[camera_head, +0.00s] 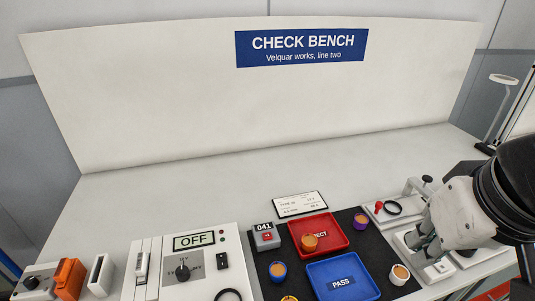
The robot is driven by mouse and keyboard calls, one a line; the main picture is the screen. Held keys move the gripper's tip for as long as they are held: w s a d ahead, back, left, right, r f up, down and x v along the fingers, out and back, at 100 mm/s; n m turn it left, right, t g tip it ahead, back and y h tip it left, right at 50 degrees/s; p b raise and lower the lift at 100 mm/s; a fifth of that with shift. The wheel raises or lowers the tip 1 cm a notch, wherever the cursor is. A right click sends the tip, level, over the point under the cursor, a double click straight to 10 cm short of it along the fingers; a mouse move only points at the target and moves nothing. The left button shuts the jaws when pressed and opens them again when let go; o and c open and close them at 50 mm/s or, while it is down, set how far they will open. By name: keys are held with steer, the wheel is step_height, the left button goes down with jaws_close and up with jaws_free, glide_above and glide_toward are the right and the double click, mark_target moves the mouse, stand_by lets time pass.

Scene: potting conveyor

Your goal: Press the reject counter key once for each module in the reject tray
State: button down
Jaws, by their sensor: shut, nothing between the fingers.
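The reject counter (264,228) is a small grey box reading 041, with a red key (267,236) on its front. To its right is the red reject tray (335,245). One module (310,242) with an orange-tan top shows in it, covering part of the label. My gripper (421,241) is at the right, well apart from the counter and the tray, over the white fixture. Its fingers are shut and hold nothing; their tips are small and hard to make out.
The blue PASS tray (343,283) is in front of the red tray. Other modules stand on the black mat: blue (278,271), purple (361,220), white (399,274), and one cut off below. A card (300,204) lies behind. A panel reading OFF (194,240) stands left.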

steer(key=w+n+g+h+p, duration=0.1)
steer(key=w+n+h+p, duration=0.2)
steer(key=w+n, duration=0.35)
steer(key=n+t+h+p, duration=0.2)
steer(key=n+t+p, duration=0.2)
steer(key=n, duration=0.9)
glide_above(269, 237)
step_height(269, 237, down, 13)
step_height(269, 237, down, 7)
steer(key=b, duration=0.4)
steer(key=shift+b, duration=0.4)
steer(key=shift+f+h+b, duration=0.3)
steer(key=shift+f+b, duration=0.35)
steer(key=shift+f, duration=0.2)
steer(key=shift+f, duration=0.1)
